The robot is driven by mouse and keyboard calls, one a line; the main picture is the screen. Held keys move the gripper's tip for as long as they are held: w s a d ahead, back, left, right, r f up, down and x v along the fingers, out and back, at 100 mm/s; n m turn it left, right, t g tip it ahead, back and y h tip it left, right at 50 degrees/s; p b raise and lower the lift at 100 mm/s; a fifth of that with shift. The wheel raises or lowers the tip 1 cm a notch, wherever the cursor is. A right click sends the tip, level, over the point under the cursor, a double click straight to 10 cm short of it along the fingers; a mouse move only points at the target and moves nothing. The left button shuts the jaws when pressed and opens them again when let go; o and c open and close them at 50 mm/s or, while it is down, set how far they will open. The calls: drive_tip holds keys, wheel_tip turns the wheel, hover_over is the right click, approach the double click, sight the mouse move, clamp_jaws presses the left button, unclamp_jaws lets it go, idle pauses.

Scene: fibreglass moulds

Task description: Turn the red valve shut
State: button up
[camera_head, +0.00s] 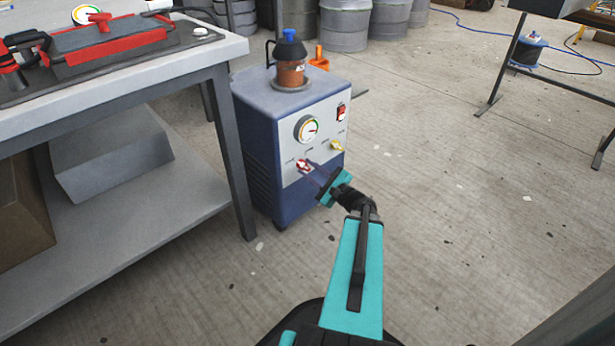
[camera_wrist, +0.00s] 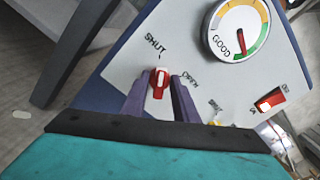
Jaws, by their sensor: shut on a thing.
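The red valve (camera_head: 302,166) is a small red knob with a white stripe, low on the front panel of a blue pump cabinet (camera_head: 258,150). In the wrist view the valve (camera_wrist: 159,84) sits between the two purple fingers of my gripper (camera_wrist: 160,88), which is shut on it. The white stripe runs nearly upright in that view, its upper end toward the mark under the word SHUT (camera_wrist: 155,43). The word OPEN (camera_wrist: 190,77) is to the right, partly behind a finger. In the head view my gripper (camera_head: 311,170) reaches the panel from the right.
A gauge (camera_wrist: 239,29) with its needle near GOOD is above right of the valve. A red switch (camera_wrist: 270,102) and a yellow fitting (camera_head: 337,146) are also on the panel. A workbench (camera_head: 228,50) stands close at left. Open concrete floor (camera_head: 470,220) lies at right.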

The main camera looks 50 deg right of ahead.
drive_tip(key=shift+w+a+r+n+b, duration=0.1)
drive_tip(key=shift+n+b, duration=0.5)
drive_tip(key=shift+n, duration=0.3)
drive_tip(key=o, duration=1)
drive_tip(key=shift+s, duration=0.2)
drive_tip(key=shift+s+a+p, duration=0.15)
drive_tip(key=shift+s+p, duration=0.85)
drive_tip(key=shift+s, duration=1.25)
drive_tip(key=shift+s+a+p, duration=0.15)
drive_tip(key=shift+s+p, duration=0.9)
drive_tip(key=shift+s, duration=1.2)
drive_tip(key=shift+s+a+p, duration=0.15)
drive_tip(key=shift+s+p, duration=0.85)
drive_tip(key=shift+s, duration=1.25)
